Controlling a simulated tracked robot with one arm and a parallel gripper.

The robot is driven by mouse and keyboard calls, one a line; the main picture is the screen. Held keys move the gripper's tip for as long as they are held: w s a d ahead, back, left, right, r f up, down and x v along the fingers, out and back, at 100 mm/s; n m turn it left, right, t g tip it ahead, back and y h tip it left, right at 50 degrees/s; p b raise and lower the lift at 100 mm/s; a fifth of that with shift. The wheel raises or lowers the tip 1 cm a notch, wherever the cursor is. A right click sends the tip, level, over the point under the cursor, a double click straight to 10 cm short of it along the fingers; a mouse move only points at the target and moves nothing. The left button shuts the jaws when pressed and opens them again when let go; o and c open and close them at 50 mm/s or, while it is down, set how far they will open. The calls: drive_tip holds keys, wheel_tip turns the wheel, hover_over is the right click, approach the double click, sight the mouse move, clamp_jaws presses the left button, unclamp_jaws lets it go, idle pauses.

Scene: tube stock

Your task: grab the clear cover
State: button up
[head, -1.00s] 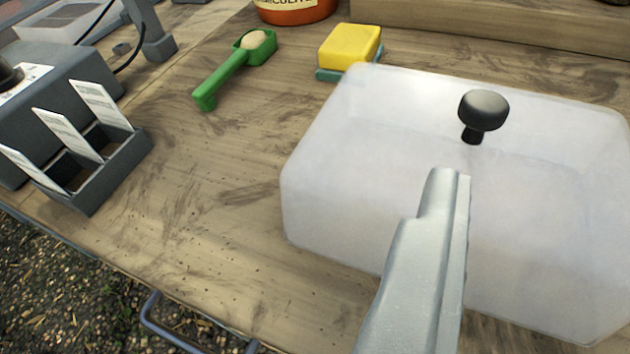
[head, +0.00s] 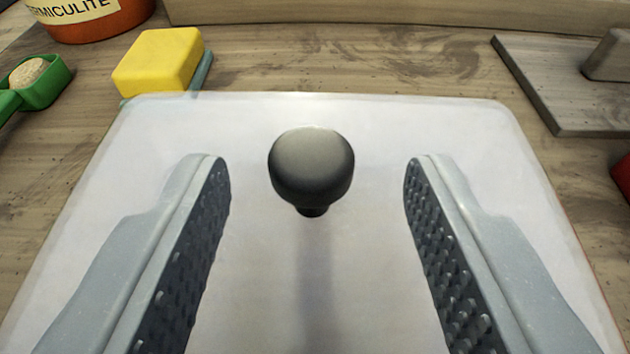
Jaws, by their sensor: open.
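The clear cover (head: 300,115) is a milky, see-through lid that fills most of the lower picture on the wooden bench. A round dark knob (head: 311,168) stands on its top, near the middle of the view. My gripper (head: 315,168) is open, with one ridged finger left of the knob and one right of it. There is a clear gap on both sides, and neither finger touches the knob. The cover's near side is out of the picture.
A yellow sponge (head: 158,62) lies just behind the cover's far left corner. A green scoop (head: 38,85) is at the left edge. An orange vermiculite pot (head: 95,25) is at the back left. A grey wooden board (head: 555,90) with a block lies at the back right.

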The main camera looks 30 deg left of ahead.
sight(313, 172)
drive_tip(key=b+x, duration=0.1)
drive_tip(key=x, duration=0.3)
drive_tip(key=shift+f, duration=0.15)
clamp_jaws()
drive_tip(key=shift+r, duration=0.2)
